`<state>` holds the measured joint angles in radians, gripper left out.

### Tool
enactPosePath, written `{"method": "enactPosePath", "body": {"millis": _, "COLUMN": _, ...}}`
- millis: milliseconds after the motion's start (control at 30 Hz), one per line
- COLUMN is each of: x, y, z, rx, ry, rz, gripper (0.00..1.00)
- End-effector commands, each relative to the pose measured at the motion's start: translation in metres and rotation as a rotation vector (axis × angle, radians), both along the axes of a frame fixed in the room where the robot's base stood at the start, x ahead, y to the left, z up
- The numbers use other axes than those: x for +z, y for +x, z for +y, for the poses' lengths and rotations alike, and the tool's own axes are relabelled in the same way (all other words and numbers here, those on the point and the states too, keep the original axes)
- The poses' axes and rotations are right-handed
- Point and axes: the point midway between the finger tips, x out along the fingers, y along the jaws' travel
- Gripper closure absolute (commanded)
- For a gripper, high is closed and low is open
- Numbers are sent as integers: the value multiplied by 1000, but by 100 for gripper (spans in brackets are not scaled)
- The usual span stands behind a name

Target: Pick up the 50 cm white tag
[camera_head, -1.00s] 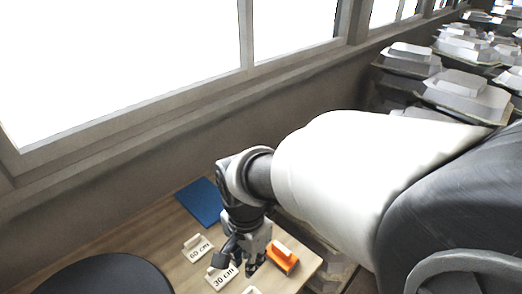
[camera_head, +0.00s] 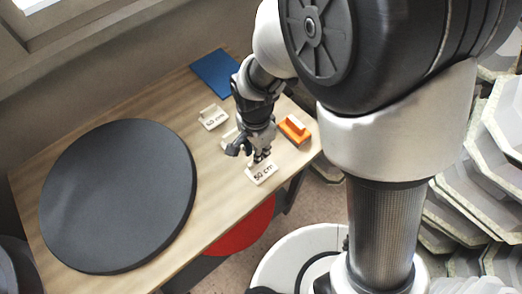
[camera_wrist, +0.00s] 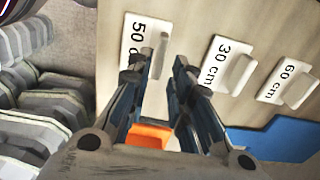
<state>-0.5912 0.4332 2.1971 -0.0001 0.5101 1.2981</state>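The white 50 cm tag (camera_head: 262,174) lies on the wooden table near its front edge. In the wrist view the 50 cm tag (camera_wrist: 134,30) is at the upper left, its upright handle (camera_wrist: 161,52) showing in the gap between my fingertips. My gripper (camera_head: 262,156) points down at this tag's back side; it also shows in the wrist view (camera_wrist: 161,64), open with a finger on each side of the handle. I cannot tell whether the fingers touch it. Part of the "50 cm" lettering is hidden by the left finger in the wrist view.
The 30 cm tag (camera_wrist: 222,66) and 60 cm tag (camera_wrist: 285,84) lie nearby. A blue sheet (camera_head: 215,73) lies at the back. A large dark disc (camera_head: 115,195) covers the table's left part.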

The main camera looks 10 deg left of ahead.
Motion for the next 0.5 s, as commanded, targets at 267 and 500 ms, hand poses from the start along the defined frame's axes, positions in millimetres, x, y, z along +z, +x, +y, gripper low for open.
{"method": "enactPosePath", "body": {"millis": 267, "x": -42, "y": -1, "z": -2, "rx": 0, "ry": -2, "rz": 3, "gripper": 80}}
{"method": "enactPosePath", "body": {"millis": 500, "x": -46, "y": 0, "z": -1, "rx": 0, "ry": -1, "rz": 1, "gripper": 80}}
